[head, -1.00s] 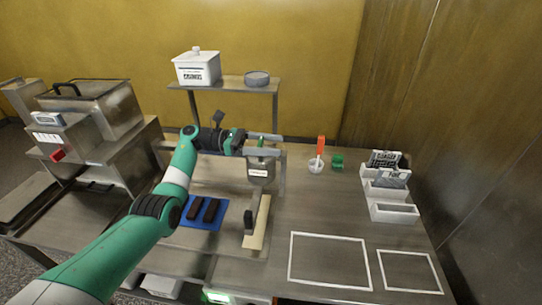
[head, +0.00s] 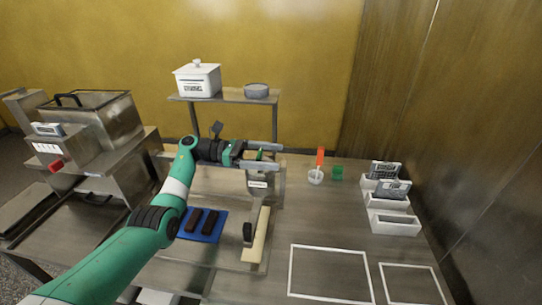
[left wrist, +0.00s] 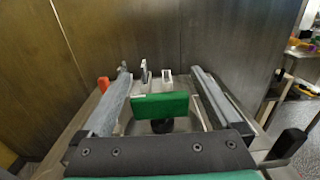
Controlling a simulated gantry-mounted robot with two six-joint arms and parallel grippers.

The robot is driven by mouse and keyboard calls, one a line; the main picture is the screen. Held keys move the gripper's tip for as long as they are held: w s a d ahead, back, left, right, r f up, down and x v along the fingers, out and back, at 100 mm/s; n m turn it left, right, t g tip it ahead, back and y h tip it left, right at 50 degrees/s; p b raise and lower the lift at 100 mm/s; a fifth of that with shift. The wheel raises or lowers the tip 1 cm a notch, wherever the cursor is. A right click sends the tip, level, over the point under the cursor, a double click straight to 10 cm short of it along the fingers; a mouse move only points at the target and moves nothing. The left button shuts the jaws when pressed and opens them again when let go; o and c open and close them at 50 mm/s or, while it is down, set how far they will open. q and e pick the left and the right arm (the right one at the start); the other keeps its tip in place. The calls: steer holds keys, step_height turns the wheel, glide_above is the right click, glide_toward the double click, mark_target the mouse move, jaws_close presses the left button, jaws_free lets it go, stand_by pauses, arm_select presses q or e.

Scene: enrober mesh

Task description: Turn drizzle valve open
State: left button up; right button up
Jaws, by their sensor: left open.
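The drizzle valve's green handle (head: 260,155) sits on top of a small metal hopper (head: 258,180) with a white label. My left gripper (head: 263,156) is open at the handle, with one grey finger on its far side and one on its near side. In the left wrist view the same green handle (left wrist: 160,106) is a flat bar lying crosswise between the two spread fingers (left wrist: 160,100). Gaps show at both of its ends, so neither finger seems to touch it. A dark stem shows below it. My right gripper is not in view.
A shelf (head: 225,98) stands behind. A white cup (head: 315,177), a green block (head: 338,173) and stepped white trays (head: 395,225) are to the right. White outlines mark clear table.

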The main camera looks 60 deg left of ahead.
arm_select(q)
steer(key=b+v, duration=0.1)
steer(key=v, duration=1)
steer(key=shift+s, duration=0.2)
steer(key=shift+a, duration=0.1)
